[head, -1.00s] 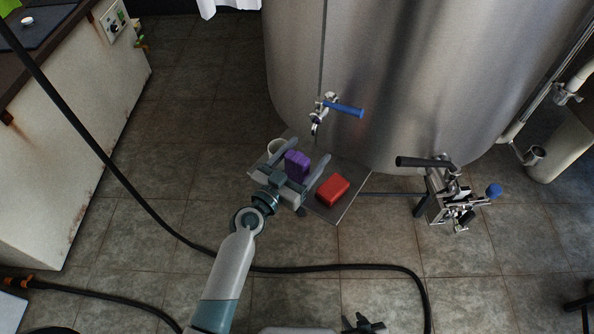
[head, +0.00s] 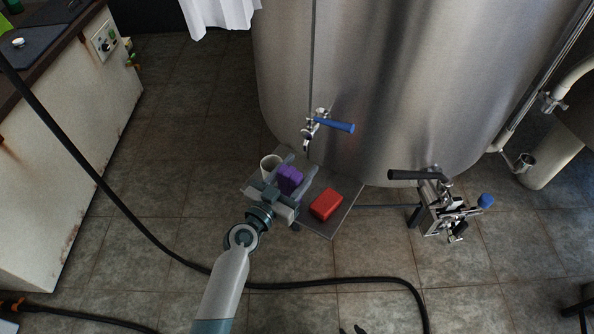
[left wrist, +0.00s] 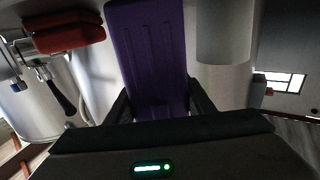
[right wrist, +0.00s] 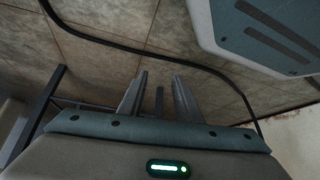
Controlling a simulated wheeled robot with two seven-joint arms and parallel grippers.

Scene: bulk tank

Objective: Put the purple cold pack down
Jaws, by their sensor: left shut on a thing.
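The purple cold pack (head: 290,179) is between the fingers of my left gripper (head: 294,172), which is shut on it. In the left wrist view the pack (left wrist: 147,55) stands out between the fingers (left wrist: 160,100). It is over or on a grey plate (head: 325,181) on the floor before the steel tank; I cannot tell whether it touches the plate. My right gripper shows in the right wrist view with its fingers (right wrist: 160,82) apart and nothing between them.
A red block (head: 326,204) lies on the plate to the right of the pack, and a white cup (head: 270,164) stands close on its left. A blue-handled tap (head: 333,125) juts from the tank (head: 400,80) above the plate. A black hose (head: 320,283) crosses the floor in front.

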